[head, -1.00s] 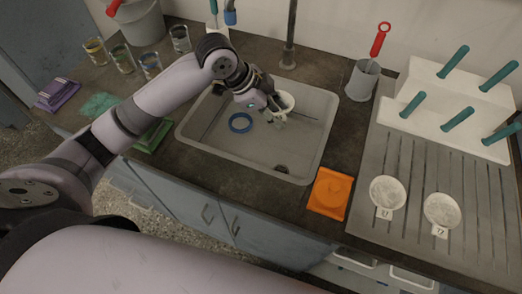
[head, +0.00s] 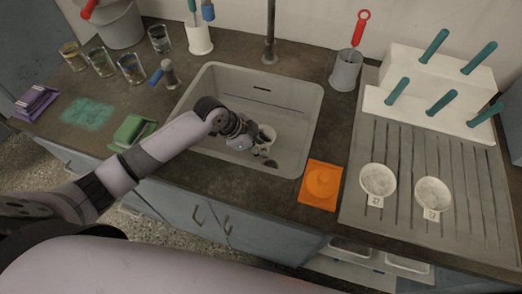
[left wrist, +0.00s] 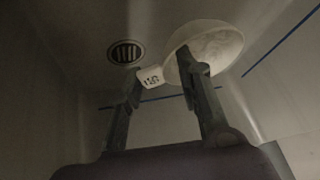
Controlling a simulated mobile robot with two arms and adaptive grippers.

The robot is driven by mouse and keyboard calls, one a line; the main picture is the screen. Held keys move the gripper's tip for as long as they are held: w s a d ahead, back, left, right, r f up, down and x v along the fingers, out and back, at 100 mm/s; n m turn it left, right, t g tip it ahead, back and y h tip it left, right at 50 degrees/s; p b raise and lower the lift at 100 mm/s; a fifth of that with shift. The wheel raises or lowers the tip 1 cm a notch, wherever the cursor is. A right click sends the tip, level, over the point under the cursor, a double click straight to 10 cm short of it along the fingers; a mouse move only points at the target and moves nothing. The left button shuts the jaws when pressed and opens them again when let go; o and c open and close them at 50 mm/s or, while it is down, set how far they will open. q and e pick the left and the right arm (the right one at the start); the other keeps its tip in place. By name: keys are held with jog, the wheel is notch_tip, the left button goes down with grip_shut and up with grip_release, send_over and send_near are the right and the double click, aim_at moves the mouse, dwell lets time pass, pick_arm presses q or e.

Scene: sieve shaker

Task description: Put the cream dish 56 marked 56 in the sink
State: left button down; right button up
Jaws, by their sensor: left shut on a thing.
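The cream dish 56 (head: 268,132) is a small round dish, now down inside the grey sink (head: 303,112). In the left wrist view the dish (left wrist: 222,48) is tilted, and its white tag reads 56. My left gripper (head: 258,144) is inside the sink and shut on the dish at its tag side. In the left wrist view the fingers of my left gripper (left wrist: 160,75) reach to the tag and rim, with the sink drain (left wrist: 126,52) beyond. Whether the dish touches the sink floor I cannot tell. My right gripper is not in view.
Two more tagged cream dishes (head: 378,179) (head: 433,194) lie on the ribbed drainboard (head: 362,222). An orange block (head: 320,186) lies right of the sink. A tap (head: 270,35) stands behind it. A green block (head: 133,131) and several glasses (head: 131,68) are on the left.

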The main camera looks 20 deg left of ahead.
pick_arm(q)
notch_tip(320, 180, down, 3)
jog(key=shift+f, duration=0.1)
jog(key=c, duration=1.1)
grip_release()
jog(key=v, duration=1.2)
jog(key=shift+p, duration=0.3)
